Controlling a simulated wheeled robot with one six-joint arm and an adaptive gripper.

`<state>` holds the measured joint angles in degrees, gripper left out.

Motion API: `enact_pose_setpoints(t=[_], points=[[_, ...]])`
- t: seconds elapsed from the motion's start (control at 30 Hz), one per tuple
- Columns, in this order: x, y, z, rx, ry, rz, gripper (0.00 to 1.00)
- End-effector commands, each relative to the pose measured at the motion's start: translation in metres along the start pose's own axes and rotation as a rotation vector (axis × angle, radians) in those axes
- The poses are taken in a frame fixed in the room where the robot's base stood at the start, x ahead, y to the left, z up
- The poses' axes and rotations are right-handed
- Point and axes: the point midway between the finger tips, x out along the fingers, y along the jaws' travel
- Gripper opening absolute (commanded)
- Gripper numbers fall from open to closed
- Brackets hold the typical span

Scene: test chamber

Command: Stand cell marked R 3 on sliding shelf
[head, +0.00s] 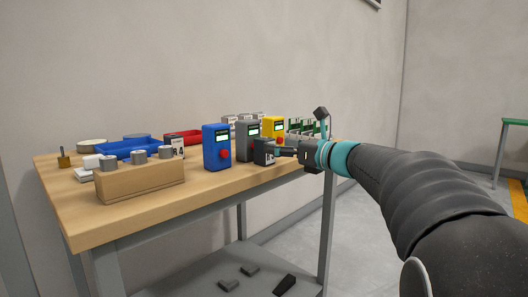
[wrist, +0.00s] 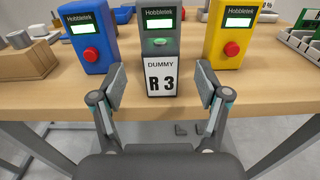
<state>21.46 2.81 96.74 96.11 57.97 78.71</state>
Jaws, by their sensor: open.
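The cell marked R 3 (wrist: 160,82) is a dark block with a white face reading "DUMMY R 3". It stands upright at the table's front edge, directly before the grey Hobbletek device (wrist: 160,22); I cannot tell whether it sits in the device. In the head view the cell (head: 264,153) is partly hidden by my gripper. My gripper (wrist: 160,88) is open, with one finger on each side of the cell and a visible gap to each. It also shows in the head view (head: 280,152). A grey lower shelf (head: 200,286) is under the table; I cannot tell whether it slides.
A blue device (wrist: 87,35) and a yellow device (wrist: 229,35) flank the grey one. A wooden block with metal cylinders (head: 140,182), a blue tray (head: 125,150) and a red tray (head: 183,138) are on the left. Green boards (head: 303,127) stand on the right. Dark pieces (head: 285,285) lie on the lower shelf.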

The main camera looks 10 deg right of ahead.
Motion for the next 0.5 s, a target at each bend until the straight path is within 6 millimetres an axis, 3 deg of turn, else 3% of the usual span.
enact_pose_setpoints(t=[0.33,0.5], points=[[0.022,0.000,0.000,0.000,0.001,0.001,0.75],[0.044,0.000,0.002,0.000,0.002,0.002,0.75]])
